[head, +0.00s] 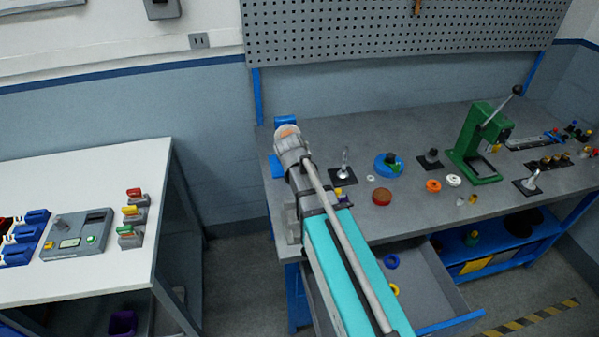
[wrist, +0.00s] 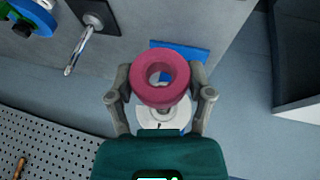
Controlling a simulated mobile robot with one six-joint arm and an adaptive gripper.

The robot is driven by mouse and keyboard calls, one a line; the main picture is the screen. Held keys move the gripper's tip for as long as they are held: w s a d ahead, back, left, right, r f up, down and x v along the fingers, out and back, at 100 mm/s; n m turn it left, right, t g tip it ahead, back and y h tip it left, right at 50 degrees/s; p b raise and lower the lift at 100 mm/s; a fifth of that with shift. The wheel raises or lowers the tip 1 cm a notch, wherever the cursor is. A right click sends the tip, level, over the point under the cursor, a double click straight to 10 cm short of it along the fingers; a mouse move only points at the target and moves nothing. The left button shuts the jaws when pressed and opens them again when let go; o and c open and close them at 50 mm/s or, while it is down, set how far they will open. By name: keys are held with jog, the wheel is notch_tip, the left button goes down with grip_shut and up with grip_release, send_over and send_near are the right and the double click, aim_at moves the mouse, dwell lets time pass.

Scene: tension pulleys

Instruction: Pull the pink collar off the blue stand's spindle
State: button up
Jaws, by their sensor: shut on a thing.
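The pink collar (wrist: 160,92) is a thick ring in the middle of the wrist view, its hole facing the camera. My gripper (wrist: 160,80) has one finger on each side of the collar and is shut on it. The blue stand (wrist: 186,50) shows only in part, as a blue plate behind the collar. A pale round part (wrist: 160,119) shows just below the collar; I cannot tell whether it belongs to the stand. Whether the spindle is inside the collar is unclear. In the head view, my arm covers most of the blue stand (head: 285,121).
A black-based stand with a metal spindle (head: 345,163) is close to the right of my arm. Farther right are a blue round piece (head: 388,166), a brown disc (head: 382,197) and a green press (head: 476,145). An open drawer (head: 440,285) juts out below the bench.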

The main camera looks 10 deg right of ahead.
jog(key=shift+s, duration=0.15)
dwell(0.3)
jog(key=shift+s, duration=1.9)
jog(key=shift+f, duration=0.1)
jog(key=shift+f+b, duration=0.95)
jog(key=shift+b, duration=0.1)
jog(key=shift+s, duration=0.1)
